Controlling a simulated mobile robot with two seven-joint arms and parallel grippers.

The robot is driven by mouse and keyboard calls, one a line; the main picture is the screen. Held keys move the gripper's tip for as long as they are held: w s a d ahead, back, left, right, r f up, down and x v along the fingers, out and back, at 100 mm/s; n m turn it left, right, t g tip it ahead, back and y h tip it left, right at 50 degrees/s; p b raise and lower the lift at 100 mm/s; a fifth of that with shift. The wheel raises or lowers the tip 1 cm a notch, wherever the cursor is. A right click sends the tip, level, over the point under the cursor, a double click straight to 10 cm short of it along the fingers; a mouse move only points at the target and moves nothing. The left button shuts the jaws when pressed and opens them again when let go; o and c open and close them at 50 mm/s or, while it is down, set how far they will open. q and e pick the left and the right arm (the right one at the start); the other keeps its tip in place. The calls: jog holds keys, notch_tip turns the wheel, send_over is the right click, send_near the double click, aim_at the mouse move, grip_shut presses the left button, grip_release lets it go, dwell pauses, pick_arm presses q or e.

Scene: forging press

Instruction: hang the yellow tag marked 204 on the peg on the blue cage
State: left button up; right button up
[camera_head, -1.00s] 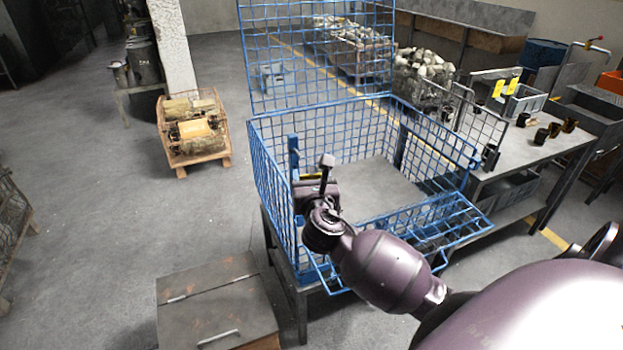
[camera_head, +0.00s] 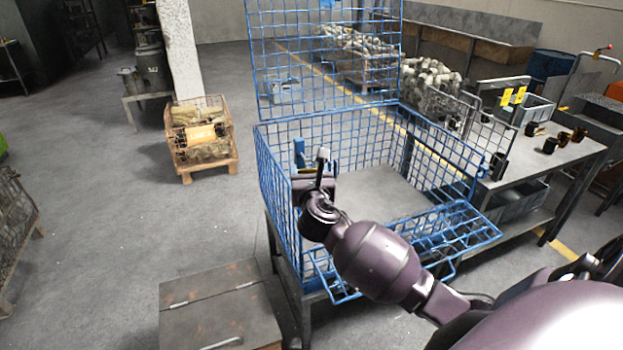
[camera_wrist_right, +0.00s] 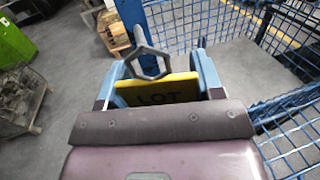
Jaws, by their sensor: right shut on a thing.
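A yellow tag (camera_wrist_right: 182,90) with the word LOT is held between the blue fingers of my right gripper (camera_wrist_right: 160,84); its number cannot be read. In the head view only a thin yellow edge (camera_head: 307,171) shows at the right gripper (camera_head: 309,178), inside the left side of the blue cage (camera_head: 264,170). A blue post (camera_head: 299,152) stands just beyond the gripper. In the wrist view, a grey rod (camera_wrist_right: 140,36) by the post, likely the peg, appears above a dark hexagonal ring (camera_wrist_right: 148,64). I cannot tell whether ring and rod touch. My left gripper is out of view.
The cage's mesh walls surround the gripper, with a raised mesh panel (camera_head: 322,60) behind. A metal box (camera_head: 220,308) stands in front left. The cage floor (camera_head: 375,192) looks clear.

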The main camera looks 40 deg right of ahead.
jog(key=shift+w+d+f+b, duration=0.1)
jog(key=shift+w+d+b, duration=0.05)
jog(key=shift+w+b, duration=0.45)
jog(key=shift+w+d+f+b, duration=0.15)
jog(key=shift+w+b, duration=0.2)
jog(key=shift+w, duration=0.3)
jog(key=shift+w+d+f+p, duration=0.1)
jog(key=shift+w+d+p, duration=0.05)
jog(key=shift+w+p, duration=0.35)
jog(key=o, duration=1)
jog(key=v, duration=1)
jog(key=shift+s+a, duration=0.25)
jog(key=shift+s, duration=0.1)
